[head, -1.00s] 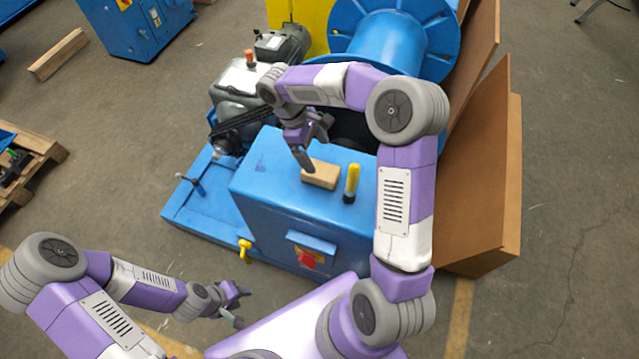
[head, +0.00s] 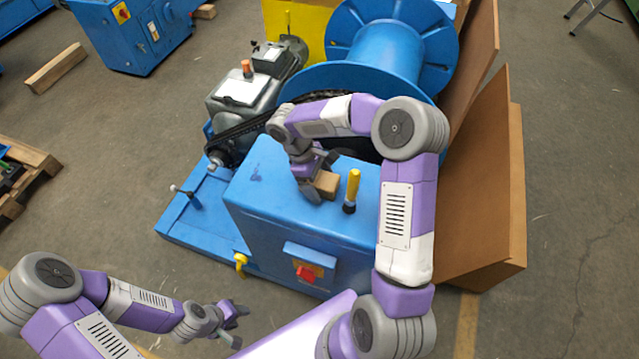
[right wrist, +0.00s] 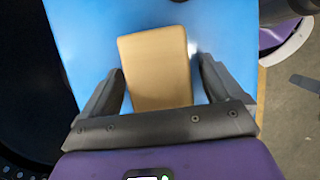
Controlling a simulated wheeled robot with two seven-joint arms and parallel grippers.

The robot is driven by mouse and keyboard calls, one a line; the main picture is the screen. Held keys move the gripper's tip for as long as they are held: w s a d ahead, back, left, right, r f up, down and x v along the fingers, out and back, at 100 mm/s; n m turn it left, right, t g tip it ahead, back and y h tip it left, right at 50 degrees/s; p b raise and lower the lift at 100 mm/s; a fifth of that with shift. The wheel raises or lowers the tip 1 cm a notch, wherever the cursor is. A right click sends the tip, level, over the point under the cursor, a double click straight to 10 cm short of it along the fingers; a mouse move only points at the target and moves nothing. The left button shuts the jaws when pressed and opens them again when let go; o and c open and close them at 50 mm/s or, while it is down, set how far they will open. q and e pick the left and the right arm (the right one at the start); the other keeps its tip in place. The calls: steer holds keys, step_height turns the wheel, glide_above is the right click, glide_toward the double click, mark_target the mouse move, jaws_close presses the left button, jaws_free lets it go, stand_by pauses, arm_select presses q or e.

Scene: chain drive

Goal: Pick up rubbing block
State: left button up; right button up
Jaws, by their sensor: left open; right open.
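The rubbing block (head: 327,185) is a tan, wood-coloured block lying on the top of the blue box. In the right wrist view the block (right wrist: 157,65) lies between the two dark fingers of my right gripper (right wrist: 160,90), with a narrow gap on each side. My right gripper (head: 318,180) is open around the block in the head view and hides part of it. My left gripper (head: 236,318) is open and empty at the lower left, away from the box.
A yellow-handled tool (head: 352,190) stands close to the right of the block. The blue box (head: 290,215) has a red switch (head: 306,273) on its front. A chain, a motor (head: 245,100) and a large blue drum (head: 385,50) are behind. Brown panels (head: 480,190) stand at right.

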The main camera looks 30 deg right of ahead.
mark_target(319, 178)
steer(key=shift+f, duration=0.1)
steer(key=shift+c, duration=0.2)
steer(key=c, duration=1.2)
step_height(319, 178, up, 10)
steer(key=p, duration=0.2)
steer(key=shift+p, duration=0.35)
